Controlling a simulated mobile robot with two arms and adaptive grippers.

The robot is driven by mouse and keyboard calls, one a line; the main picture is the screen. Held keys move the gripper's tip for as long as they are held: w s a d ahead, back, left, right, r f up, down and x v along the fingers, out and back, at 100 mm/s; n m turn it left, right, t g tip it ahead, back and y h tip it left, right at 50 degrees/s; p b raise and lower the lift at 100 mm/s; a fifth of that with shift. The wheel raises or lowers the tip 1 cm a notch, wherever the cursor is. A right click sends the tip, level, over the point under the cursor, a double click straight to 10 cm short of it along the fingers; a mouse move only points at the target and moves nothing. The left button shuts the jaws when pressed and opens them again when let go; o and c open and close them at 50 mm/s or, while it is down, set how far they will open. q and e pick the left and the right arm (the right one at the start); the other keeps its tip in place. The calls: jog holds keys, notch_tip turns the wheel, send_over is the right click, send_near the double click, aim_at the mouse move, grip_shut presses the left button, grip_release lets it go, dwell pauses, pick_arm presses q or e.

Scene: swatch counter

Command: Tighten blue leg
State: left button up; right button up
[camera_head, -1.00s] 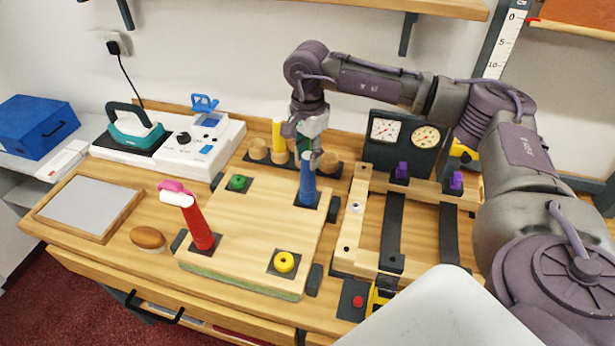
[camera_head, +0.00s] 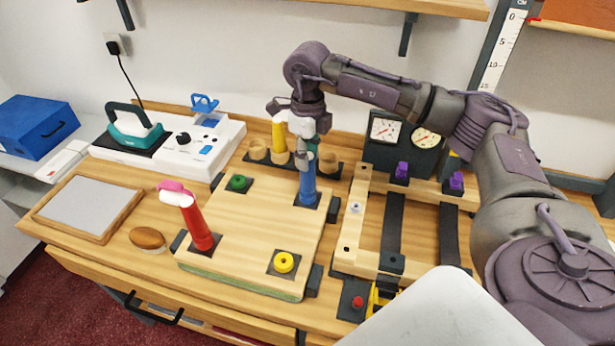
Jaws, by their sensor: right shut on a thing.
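The blue leg (camera_head: 307,193) stands upright in the far right corner socket of the square wooden board (camera_head: 245,222). My right gripper (camera_head: 305,158) comes from above and is shut on the upper part of the blue leg, hiding its top. The green socket (camera_head: 238,182) and the yellow socket (camera_head: 284,262) are without legs. A yellow leg (camera_head: 279,137) stands in the rack behind the board. My left gripper is not in view.
A wooden frame with dark slats (camera_head: 394,225) and two gauges (camera_head: 406,133) are right of the board. A white station with a teal iron (camera_head: 135,130) stands at the back left. A grey pad (camera_head: 88,205) and a brown oval piece (camera_head: 147,238) lie left.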

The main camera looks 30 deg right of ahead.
jog(key=o, duration=0.8)
jog(key=shift+f+n+b, duration=0.1)
jog(key=shift+n+b, duration=0.3)
jog(key=shift+n, duration=0.6)
jog(key=n+b, duration=0.1)
jog(key=n, duration=0.4)
jog(key=n+b, duration=0.1)
jog(key=n, duration=0.5)
jog(key=shift+n+b, duration=0.3)
jog(key=shift+n, duration=0.7)
